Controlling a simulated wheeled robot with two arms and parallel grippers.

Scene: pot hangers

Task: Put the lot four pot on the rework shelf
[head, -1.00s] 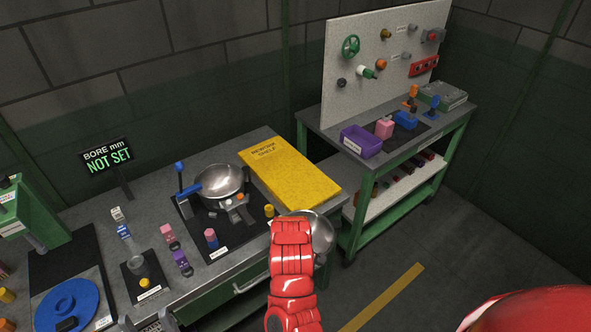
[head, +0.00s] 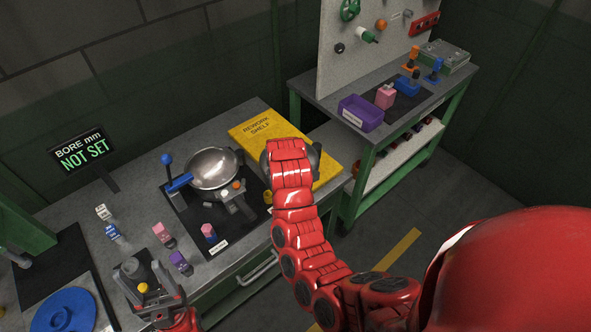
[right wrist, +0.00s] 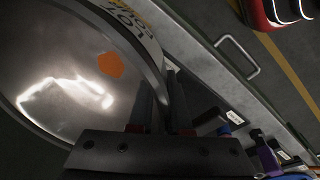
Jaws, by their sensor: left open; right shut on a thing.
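A shiny metal pot (right wrist: 60,70) is in my right gripper (right wrist: 165,105), which is shut on its rim in the right wrist view. An orange mark shows on the metal. In the head view the held pot (head: 316,160) is mostly hidden behind my red right arm, over the front right part of the yellow rework shelf (head: 262,127); I cannot tell if it touches. My left gripper (head: 150,282) is open and empty at the lower left, above a small black pad.
Another metal pot (head: 213,168) with a blue handle sits in a fixture on a black mat. A sign (head: 80,152) reads "BORE mm NOT SET". A side bench holds a purple bin (head: 360,113). The shelf's back half is clear.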

